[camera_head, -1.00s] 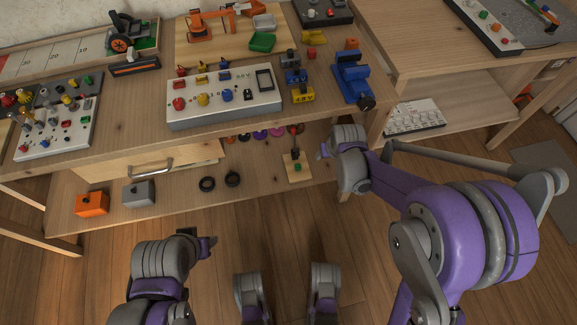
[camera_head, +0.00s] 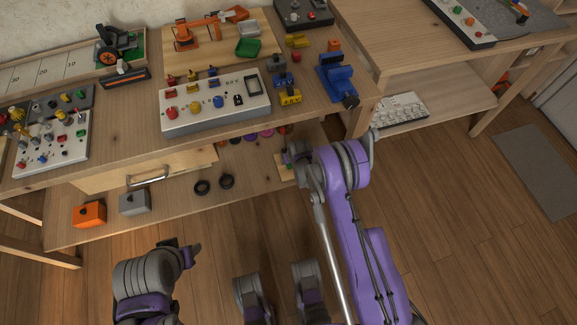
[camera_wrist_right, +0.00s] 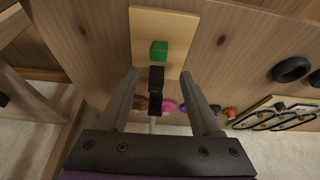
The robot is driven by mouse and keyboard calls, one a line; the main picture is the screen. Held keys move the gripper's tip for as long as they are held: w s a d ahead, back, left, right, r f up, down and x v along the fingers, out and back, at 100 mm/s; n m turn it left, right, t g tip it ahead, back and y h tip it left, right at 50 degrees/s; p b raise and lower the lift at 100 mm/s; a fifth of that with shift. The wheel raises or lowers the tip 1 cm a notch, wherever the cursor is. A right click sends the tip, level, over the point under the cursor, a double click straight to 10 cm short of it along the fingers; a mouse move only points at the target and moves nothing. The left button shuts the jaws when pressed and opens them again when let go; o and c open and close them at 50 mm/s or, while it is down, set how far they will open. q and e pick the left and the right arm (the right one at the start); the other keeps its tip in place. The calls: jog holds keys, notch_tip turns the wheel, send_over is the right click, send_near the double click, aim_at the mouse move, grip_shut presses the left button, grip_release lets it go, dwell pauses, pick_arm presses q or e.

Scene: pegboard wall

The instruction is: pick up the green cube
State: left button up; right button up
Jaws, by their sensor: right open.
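The green cube (camera_wrist_right: 159,50) sits on a pale wooden board (camera_wrist_right: 146,22) in the right wrist view, just beyond the fingertips. My right gripper (camera_wrist_right: 160,74) is open and empty, its fingers apart on either side of the line to the cube. A dark upright piece (camera_wrist_right: 156,78) shows between the fingers, nearer to me than the cube. In the head view my right gripper (camera_head: 291,156) is at the lower shelf and hides the cube; only a bit of the board shows. My left gripper (camera_head: 184,251) hangs low in front of the shelf, its jaws unclear.
The lower shelf (camera_head: 170,207) holds an orange box (camera_head: 89,214), a grey box (camera_head: 135,202) and black rings (camera_head: 202,188). The tabletop with a control panel (camera_head: 215,105) and blue vise (camera_head: 337,78) overhangs it. Floor in front is open.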

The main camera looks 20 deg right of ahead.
aim_at(289, 165)
jog(key=shift+b+x, duration=0.65)
jog(key=shift+x, duration=2.55)
jog(key=shift+d, duration=0.1)
grip_shut()
